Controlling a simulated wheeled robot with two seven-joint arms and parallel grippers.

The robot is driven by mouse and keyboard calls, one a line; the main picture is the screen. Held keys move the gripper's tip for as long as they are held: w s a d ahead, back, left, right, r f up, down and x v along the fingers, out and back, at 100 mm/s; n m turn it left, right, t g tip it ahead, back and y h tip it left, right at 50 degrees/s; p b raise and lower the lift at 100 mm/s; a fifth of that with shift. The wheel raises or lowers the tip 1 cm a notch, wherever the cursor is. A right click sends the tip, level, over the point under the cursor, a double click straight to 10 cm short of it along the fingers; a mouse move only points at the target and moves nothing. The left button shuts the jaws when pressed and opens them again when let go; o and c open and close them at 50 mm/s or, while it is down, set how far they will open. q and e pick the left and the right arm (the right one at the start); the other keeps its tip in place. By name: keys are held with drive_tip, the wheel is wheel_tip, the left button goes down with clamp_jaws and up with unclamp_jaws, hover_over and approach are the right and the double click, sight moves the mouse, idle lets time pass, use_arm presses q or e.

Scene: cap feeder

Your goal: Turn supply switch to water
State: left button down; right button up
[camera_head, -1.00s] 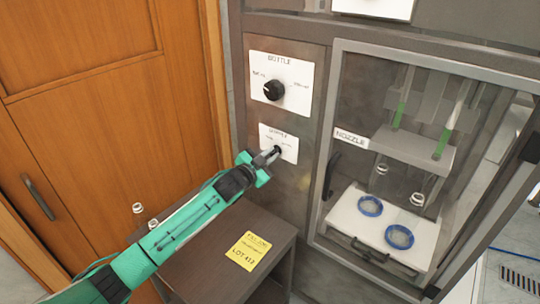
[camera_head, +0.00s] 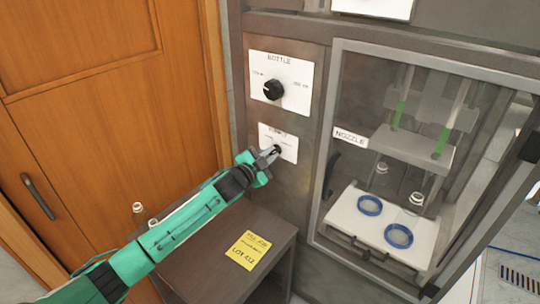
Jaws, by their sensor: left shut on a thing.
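The supply switch is a small dark knob (camera_head: 277,149) on the lower white label plate (camera_head: 289,153) of the grey machine panel. My left gripper (camera_head: 271,155) reaches up from the lower left and is shut on this knob. The gripper fingers partly cover the knob and the left part of the plate, so its lettering and the switch's setting cannot be read. My right gripper is not in view.
Above is a larger black knob (camera_head: 273,90) on a white BOTTLE plate (camera_head: 300,70). To the right is a clear-fronted NOZZLE cabinet (camera_head: 350,135) with blue rings (camera_head: 370,205). Below is a dark side table (camera_head: 215,260) with a yellow note (camera_head: 248,250). A wooden door (camera_head: 100,120) stands left.

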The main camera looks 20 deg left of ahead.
use_arm(q)
drive_tip(key=c, duration=1.5)
unclamp_jaws()
drive_tip(key=shift+o, duration=0.2)
